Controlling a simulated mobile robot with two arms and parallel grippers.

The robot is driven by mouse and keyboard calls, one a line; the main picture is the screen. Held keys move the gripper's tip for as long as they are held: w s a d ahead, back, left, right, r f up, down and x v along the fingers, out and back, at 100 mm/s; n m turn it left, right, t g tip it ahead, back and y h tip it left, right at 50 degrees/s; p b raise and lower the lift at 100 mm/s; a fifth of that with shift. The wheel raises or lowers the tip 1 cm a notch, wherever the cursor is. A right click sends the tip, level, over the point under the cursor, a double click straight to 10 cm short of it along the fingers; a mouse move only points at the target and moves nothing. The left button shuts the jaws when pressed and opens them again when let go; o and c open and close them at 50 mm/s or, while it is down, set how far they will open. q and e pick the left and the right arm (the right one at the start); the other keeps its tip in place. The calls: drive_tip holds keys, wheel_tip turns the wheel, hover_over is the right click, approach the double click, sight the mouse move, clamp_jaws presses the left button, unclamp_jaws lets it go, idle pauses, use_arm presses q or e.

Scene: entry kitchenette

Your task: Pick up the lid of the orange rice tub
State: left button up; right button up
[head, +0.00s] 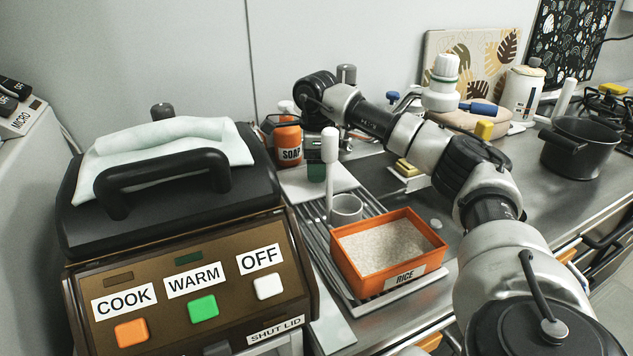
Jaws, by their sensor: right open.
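The orange rice tub (347,264), labelled RICE, stands uncovered on the ribbed metal drainer, with pale rice showing inside. No lid is on it. A pale flat panel (293,183) lies behind the tub, near the soap bottle; I cannot tell whether it is the lid. My right arm reaches in from the lower right, over the counter behind the tub. My left gripper is out of view.
A cooker (180,290) with a black-handled lid and a folded cloth (160,143) fills the left. A grey cup (347,207) stands beside the tub, close to the white upright handle (330,160). An orange soap bottle (288,140) stands behind. A black pot (580,150) is at right.

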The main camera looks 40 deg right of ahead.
drive_tip(key=shift+f, duration=0.55)
drive_tip(key=c, duration=1)
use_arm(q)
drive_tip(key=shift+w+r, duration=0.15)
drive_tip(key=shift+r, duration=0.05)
use_arm(e)
drive_tip(key=shift+r, duration=0.1)
